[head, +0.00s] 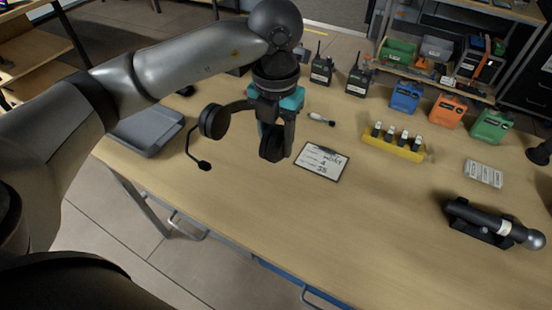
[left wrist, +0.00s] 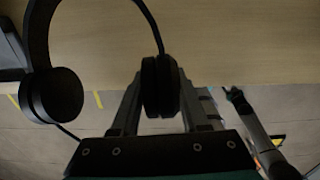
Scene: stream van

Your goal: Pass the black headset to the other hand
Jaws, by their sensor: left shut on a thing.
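The black headset (head: 213,121) hangs above the wooden table in the head view, with its mic boom pointing down to the left. My left gripper (head: 275,140) is shut on the headset by one ear cup. In the left wrist view, that ear cup (left wrist: 160,86) sits between the two fingers of my left gripper (left wrist: 160,105), and the other ear cup hangs to the left. My right gripper is not clearly seen in either view.
A grey tray (head: 148,130) lies at the table's left end. A clipboard (head: 322,161), a yellow holder (head: 394,147), walkie-talkies (head: 322,68) and a microphone (head: 494,222) stand or lie on the table (head: 330,220). The table's front middle is clear.

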